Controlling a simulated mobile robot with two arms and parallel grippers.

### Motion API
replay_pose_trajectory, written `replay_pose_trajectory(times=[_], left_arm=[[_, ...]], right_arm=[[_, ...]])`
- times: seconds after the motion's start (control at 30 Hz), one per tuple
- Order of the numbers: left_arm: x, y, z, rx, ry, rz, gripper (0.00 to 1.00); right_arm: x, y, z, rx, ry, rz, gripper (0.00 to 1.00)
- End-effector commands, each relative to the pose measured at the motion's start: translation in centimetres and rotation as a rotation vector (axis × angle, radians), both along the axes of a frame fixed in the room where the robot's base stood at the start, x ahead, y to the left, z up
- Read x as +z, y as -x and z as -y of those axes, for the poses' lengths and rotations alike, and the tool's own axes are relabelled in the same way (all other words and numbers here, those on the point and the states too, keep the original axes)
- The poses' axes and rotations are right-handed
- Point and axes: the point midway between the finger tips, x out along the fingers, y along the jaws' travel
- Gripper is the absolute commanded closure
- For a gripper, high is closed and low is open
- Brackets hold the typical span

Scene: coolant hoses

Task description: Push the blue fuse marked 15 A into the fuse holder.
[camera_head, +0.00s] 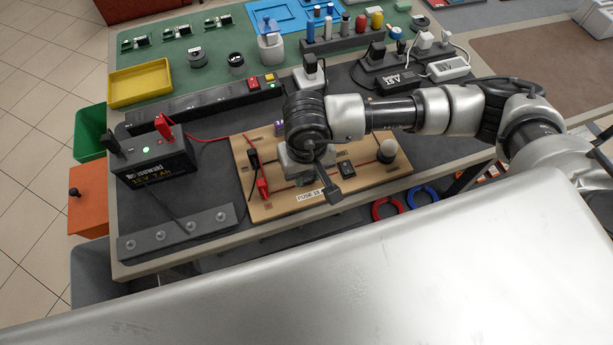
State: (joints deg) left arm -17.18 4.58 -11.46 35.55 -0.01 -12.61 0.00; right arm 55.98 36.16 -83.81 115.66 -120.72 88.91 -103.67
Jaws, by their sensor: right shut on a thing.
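My right gripper (331,190) is low over the front middle of the wooden circuit board (385,180), pointing down. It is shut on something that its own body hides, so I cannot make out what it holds. No blue fuse shows, and I cannot make out the fuse holder; the gripper and wrist cover the middle of the board. A label (310,195) beginning with "FUSE" lies at the board's front edge, just left of the fingertips. A small purple piece (279,128) shows at the board's back edge, left of my wrist. My left gripper is not in view.
A black 12 V battery (158,165) with red and black clamps stands left of the board. A red clip (263,188), a black switch (345,168) and a pale round lamp (387,150) are on the board. A dark strip with knobs (178,232) lies front left.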

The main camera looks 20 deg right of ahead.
Motion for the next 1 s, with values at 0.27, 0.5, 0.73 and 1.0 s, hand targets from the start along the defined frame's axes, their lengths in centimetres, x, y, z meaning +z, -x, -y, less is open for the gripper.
replay_pose_trajectory(times=[0.27,0.5,0.73,1.0], left_arm=[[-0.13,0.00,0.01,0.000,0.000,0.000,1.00],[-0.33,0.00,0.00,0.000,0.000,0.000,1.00],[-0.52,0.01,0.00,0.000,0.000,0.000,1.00],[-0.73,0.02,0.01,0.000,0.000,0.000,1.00]], right_arm=[[-0.08,0.01,0.00,0.000,0.000,0.000,1.00],[-0.13,0.01,0.00,0.000,0.000,0.000,1.00],[-0.17,0.02,0.00,0.000,0.000,-0.001,1.00],[-0.23,0.02,-0.01,0.000,-0.001,-0.001,1.00]])
